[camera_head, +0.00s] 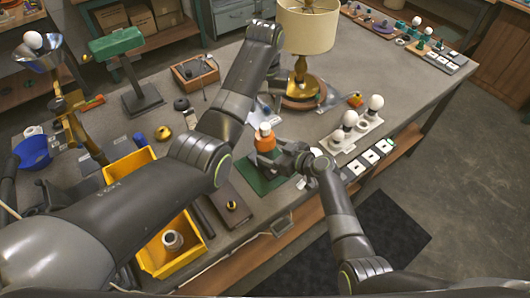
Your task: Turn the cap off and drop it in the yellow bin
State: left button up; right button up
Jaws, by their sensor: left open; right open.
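A small orange container (265,143) with a white cap (265,128) on top stands upright over the green mat (268,184) near the table's front edge. My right gripper (277,161) is open, close to the container's right and lower side; I cannot tell whether it touches. My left gripper (273,104) is open above and behind the cap, apart from it; its fingers are small and partly hidden by its own wrist. The yellow bin (142,160) is at the left, partly covered by my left arm. A pale round piece with a dark opening (172,240) lies inside it.
A brass lamp (300,80) with a cream shade stands behind the container. A white holder with bulbs (350,132) and white switch plates (371,158) lie to the right. A wooden tray (195,72) and green-topped stand (142,95) are at the back left.

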pick_arm(q)
jog(key=shift+w+f, duration=0.15)
jog(key=shift+w, duration=0.05)
pick_arm(e)
jog(key=x, duration=0.3)
jog(key=shift+w, duration=0.1)
pick_arm(q)
jog(key=shift+s, duration=0.1)
pick_arm(e)
jog(key=shift+w+a+f, duration=0.2)
jog(key=shift+w+a, duration=0.05)
jog(key=shift+a, duration=0.05)
jog(key=shift+c, duration=0.3)
